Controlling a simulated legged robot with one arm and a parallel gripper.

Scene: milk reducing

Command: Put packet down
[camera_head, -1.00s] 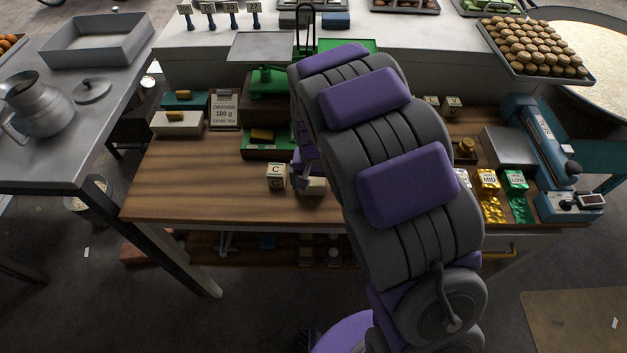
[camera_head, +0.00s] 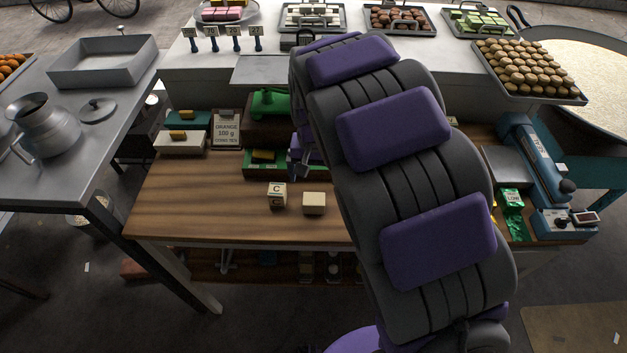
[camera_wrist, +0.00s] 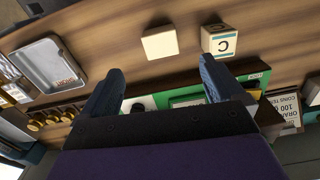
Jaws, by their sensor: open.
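A plain cream packet (camera_head: 314,203) rests on the wooden table near its front edge. Just left of it stands a similar packet marked C (camera_head: 277,195), with a small gap between them. In the wrist view the plain packet (camera_wrist: 160,43) and the C packet (camera_wrist: 220,40) both sit on the wood beyond my fingertips. My gripper (camera_wrist: 160,70) is open, its two fingers spread with nothing between them. In the head view my gripper (camera_head: 301,166) is behind the plain packet and apart from it, partly hidden by my arm.
A green tray (camera_head: 258,172) and a card reading ORANGE 100 g (camera_head: 227,130) stand behind. A blue machine (camera_head: 535,150) and a green packet (camera_head: 511,199) are at right. My arm hides the table's middle right. The wood left of the C packet is clear.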

